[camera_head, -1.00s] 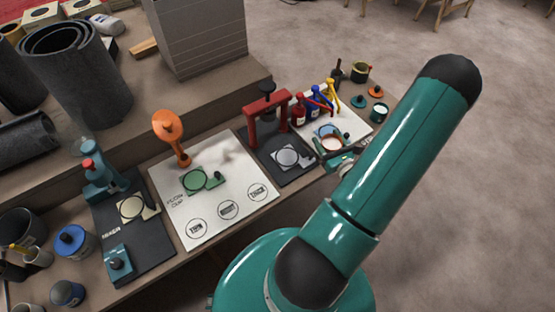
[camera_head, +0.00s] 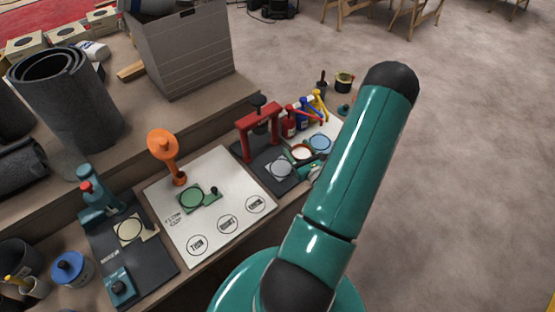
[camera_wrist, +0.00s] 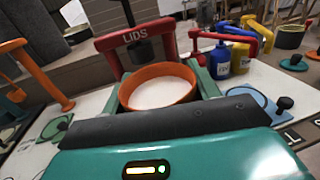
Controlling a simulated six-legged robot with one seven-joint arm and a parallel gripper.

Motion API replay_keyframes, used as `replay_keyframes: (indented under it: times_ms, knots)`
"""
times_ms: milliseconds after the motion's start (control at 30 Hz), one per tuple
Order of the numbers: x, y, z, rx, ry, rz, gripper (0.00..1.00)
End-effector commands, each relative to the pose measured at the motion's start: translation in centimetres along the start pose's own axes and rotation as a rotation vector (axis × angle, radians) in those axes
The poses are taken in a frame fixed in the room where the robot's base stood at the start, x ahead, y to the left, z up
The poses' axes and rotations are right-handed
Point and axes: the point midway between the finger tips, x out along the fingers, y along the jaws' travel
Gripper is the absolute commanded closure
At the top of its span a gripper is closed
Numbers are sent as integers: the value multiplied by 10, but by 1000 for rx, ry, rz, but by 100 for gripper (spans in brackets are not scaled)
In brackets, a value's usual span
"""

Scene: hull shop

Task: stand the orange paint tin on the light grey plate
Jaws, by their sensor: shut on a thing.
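The orange paint tin (camera_head: 301,154), open-topped with white paint inside, also shows large in the wrist view (camera_wrist: 158,92). My gripper (camera_wrist: 160,82) is shut on it, with a green finger at each side. The tin looks upright. In the head view it is just to the right of the light grey plate (camera_head: 280,167), overlapping its edge in the picture. I cannot tell its height above the board. The plate lies on a dark board in front of the red press (camera_head: 258,122), and is not visible past the tin in the wrist view.
The red press marked LIDS (camera_wrist: 133,38) stands close behind the tin. Red, blue and yellow pump bottles (camera_wrist: 230,52) and a blue plate (camera_head: 320,144) are to the right. The green plate (camera_head: 191,197) and orange stand (camera_head: 166,152) are to the left.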

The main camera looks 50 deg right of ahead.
Motion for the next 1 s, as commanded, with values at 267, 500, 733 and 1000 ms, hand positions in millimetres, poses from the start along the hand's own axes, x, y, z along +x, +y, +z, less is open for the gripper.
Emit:
replay_keyframes:
  times_ms: [267,500,733,1000]
  knots:
    - [53,22,-40,2,1,4,70]
    - [74,30,-65,0,-1,4,70]
    - [82,34,-93,1,1,2,70]
    - [82,34,-106,-1,-1,3,70]
